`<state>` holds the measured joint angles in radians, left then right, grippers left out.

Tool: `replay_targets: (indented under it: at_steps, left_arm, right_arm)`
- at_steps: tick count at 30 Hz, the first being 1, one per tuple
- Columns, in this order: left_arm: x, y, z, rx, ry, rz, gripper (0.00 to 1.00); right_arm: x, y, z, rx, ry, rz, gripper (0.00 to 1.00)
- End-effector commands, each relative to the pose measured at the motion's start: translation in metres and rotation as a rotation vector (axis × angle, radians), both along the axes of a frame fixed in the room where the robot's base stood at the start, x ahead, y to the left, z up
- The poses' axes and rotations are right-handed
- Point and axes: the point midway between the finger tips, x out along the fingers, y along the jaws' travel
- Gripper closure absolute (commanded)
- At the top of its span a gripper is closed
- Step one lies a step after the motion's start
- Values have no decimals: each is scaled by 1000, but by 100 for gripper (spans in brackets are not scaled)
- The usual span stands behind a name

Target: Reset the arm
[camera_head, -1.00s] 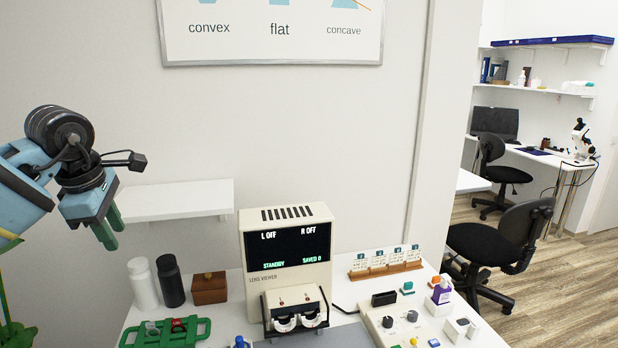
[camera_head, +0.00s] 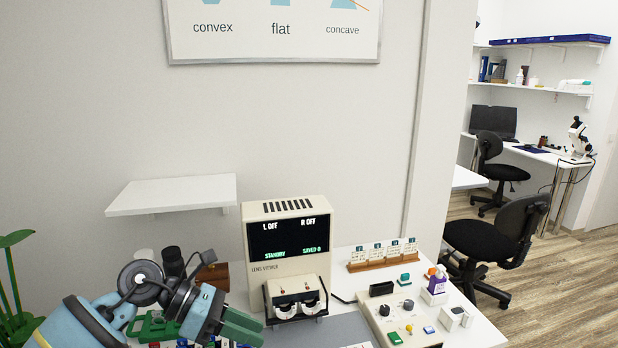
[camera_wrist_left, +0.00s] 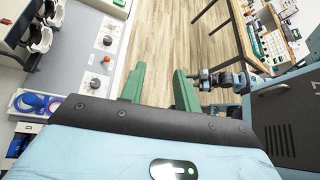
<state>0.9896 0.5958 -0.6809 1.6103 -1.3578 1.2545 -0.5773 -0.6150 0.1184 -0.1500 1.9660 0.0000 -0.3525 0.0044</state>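My left gripper (camera_head: 243,328) is low at the front of the table in the head view, with its green fingers pointing right, just below and left of the lens viewer (camera_head: 288,255). In the left wrist view my left gripper (camera_wrist_left: 160,85) has its two green fingers apart, with only floor between them, so it is open and empty. The lens viewer's screen reads L OFF, R OFF, STANDBY, SAVED 0. Part of another blue and black arm of mine (camera_wrist_left: 228,80) shows in the left wrist view; its fingers are too small to read.
A control panel (camera_head: 400,315) with knobs and buttons stands right of the lens viewer. A wooden card rack (camera_head: 384,264) is behind it. My left arm partly hides a green tray (camera_head: 150,328), a dark bottle (camera_head: 172,262) and a brown box (camera_head: 216,275). A white shelf (camera_head: 172,194) hangs above.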

Motion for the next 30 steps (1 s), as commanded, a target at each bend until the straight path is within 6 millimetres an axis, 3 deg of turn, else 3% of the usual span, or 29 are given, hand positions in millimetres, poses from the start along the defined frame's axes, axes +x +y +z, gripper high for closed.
replay_targets:
  at_steps: [3,6,11,17,23,26,30]
  left_arm:
    - [-22,-31,-14,-244,181,76,68]
    - [-34,-46,-18,-437,342,162,68]
    - [-44,-50,-31,-725,629,338,68]
    - [-50,-29,-68,-1043,1019,616,68]
    - [-72,11,-137,-1315,1421,956,68]
    - [-95,32,-180,-1431,1622,1149,68]
    - [-145,60,-245,-1573,1893,1444,68]
  right_arm:
    - [-2,0,-1,-1,4,0,64]
    - [-2,0,-2,-2,6,1,64]
    - [-3,-1,-3,-2,8,2,64]
    - [-3,-1,-3,-3,8,3,64]
    - [-3,-1,-3,-2,8,4,64]
    - [-3,-1,-4,-2,9,3,64]
    - [-4,-1,-4,-2,11,3,64]
